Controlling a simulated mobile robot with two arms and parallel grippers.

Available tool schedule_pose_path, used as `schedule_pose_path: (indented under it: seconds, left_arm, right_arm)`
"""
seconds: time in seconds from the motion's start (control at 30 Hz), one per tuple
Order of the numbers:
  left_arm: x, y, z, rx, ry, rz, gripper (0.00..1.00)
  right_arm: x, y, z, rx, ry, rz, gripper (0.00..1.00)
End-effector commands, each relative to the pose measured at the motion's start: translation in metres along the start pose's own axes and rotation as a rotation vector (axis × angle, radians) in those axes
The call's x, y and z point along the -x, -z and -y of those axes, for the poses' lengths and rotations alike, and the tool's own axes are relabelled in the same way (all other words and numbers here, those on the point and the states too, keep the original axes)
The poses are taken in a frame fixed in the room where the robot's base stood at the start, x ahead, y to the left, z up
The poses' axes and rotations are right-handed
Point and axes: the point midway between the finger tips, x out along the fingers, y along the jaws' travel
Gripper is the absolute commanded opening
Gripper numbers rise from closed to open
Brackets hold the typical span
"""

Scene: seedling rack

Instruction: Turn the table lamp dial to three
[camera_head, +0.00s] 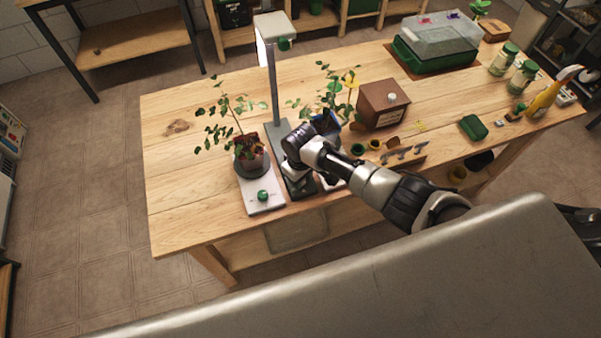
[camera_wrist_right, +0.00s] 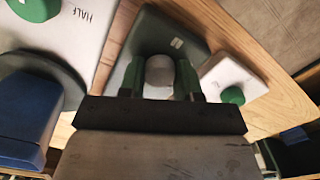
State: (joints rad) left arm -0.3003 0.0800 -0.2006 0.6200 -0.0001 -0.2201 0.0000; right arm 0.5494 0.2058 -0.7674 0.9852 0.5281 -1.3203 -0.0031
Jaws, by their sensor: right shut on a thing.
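The table lamp (camera_head: 272,88) stands on the wooden bench, with a tall grey post, a lit white head and a long dark base (camera_head: 303,190). Its dial (camera_wrist_right: 159,72) is a round, pale grey knob on the dark base in the right wrist view. My right gripper (camera_head: 295,174) points down over the base, and the right wrist view shows its green fingers (camera_wrist_right: 159,84) shut on the dial from both sides. The dial's pointer and number marks cannot be read; one small white mark shows on the base beyond it. My left gripper is not in view.
A blue pot (camera_wrist_right: 27,112) is close on the other side. A brown wooden box (camera_head: 382,103) stands farther right.

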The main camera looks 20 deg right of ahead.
Motion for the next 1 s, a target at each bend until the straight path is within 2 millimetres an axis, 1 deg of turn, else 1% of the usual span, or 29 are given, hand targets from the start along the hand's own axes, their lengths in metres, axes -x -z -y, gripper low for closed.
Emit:
schedule_pose_path:
  seconds: [0.03,0.1,0.4,0.97,1.0]
  left_arm:
    - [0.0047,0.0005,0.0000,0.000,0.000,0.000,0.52]
    - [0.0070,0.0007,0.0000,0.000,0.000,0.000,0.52]
    - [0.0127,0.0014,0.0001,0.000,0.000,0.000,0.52]
    - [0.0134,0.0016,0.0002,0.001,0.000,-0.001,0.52]
    - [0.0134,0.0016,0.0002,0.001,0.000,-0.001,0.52]
  right_arm:
    - [0.0028,0.0005,0.0004,-0.033,0.002,0.000,0.10]
    - [0.0026,0.0006,0.0000,-0.074,0.000,-0.001,0.10]
    - [0.0017,0.0009,-0.0004,-0.187,0.000,-0.002,0.10]
    - [0.0011,0.0011,-0.0008,-0.211,0.000,-0.003,0.10]
    - [0.0011,0.0012,-0.0008,-0.211,0.000,-0.003,0.39]
